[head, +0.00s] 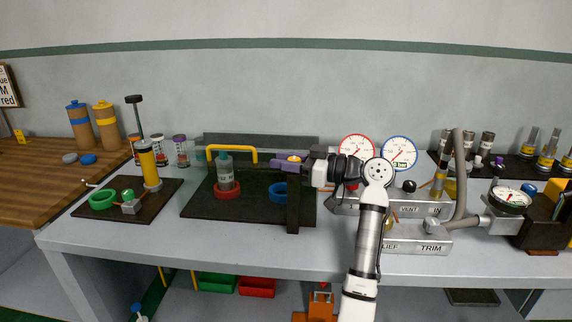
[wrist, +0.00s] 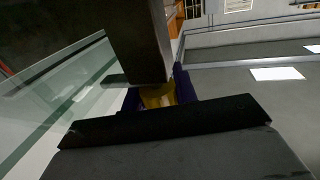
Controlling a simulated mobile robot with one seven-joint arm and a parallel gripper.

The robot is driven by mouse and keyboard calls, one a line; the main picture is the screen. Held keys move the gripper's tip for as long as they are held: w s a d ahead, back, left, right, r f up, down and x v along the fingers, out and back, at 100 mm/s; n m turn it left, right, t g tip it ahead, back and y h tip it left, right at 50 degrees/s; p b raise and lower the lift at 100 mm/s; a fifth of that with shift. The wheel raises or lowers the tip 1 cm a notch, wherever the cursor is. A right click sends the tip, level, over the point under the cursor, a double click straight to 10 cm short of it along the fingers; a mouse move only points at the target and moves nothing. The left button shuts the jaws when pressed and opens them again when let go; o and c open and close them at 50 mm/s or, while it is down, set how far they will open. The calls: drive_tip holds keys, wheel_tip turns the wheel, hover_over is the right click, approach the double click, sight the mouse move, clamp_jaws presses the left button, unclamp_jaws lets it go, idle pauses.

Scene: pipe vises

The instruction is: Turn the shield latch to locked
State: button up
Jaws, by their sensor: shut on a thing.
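The shield is a clear panel with a yellow handle bar (head: 232,149) across its front, standing over the dark base board (head: 262,210). A dark upright post (head: 292,212) stands at its right end, with the small yellow shield latch (head: 293,158) at its top. My gripper (head: 295,164) comes in from the right and is shut on the latch. In the wrist view the yellow latch (wrist: 158,96) sits between purple parts, beside the dark post (wrist: 128,40). The fingers hide most of the latch, so I cannot tell its turn angle.
Behind the shield's front are a grey-capped bottle (head: 225,175) in a red ring and a blue ring (head: 278,192). Right of the post, gauges (head: 399,153) and valve blocks (head: 418,240) crowd my arm. A yellow pump cylinder (head: 148,163) stands left. The table front is clear.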

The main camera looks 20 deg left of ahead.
idle(0.5)
drive_tip(key=o, duration=1)
drive_tip(key=shift+c, duration=0.2)
drive_tip(key=shift+d, duration=0.1)
drive_tip(key=d+b, duration=0.2)
drive_tip(key=d, duration=1.1)
drive_tip(key=shift+w+d+b, duration=0.3)
drive_tip(key=shift+w+b, duration=0.1)
drive_tip(key=shift+w, duration=0.05)
